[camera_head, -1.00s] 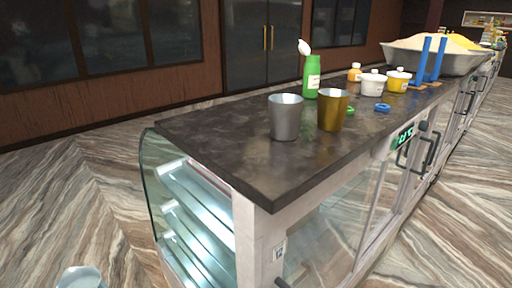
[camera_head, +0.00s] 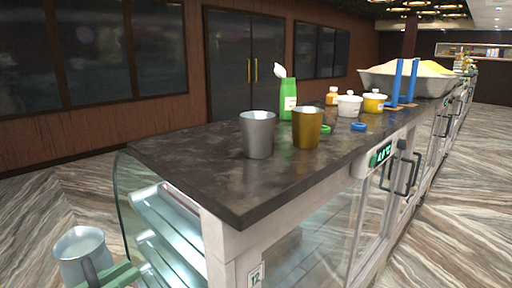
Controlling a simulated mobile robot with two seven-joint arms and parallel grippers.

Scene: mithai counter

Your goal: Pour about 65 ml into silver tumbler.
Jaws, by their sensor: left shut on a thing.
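The silver tumbler (camera_head: 258,136) stands upright on the dark counter top, near its left end. A brass-coloured tumbler (camera_head: 307,129) stands just right of it. At the bottom left, a grey metal jug (camera_head: 80,254) is held roughly upright by my left gripper (camera_head: 103,272), which is shut on it. Only a green part of that gripper and a dark piece by the jug show. The jug is in front of and left of the counter, apart from the tumblers and lower in the picture. Its contents cannot be made out. My right gripper is out of view.
The counter top (camera_head: 190,157) is bare left of the tumblers. Behind them stand a green bottle (camera_head: 288,103), an orange bottle (camera_head: 332,97), a white pot (camera_head: 349,106) and a yellow pot (camera_head: 374,103).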

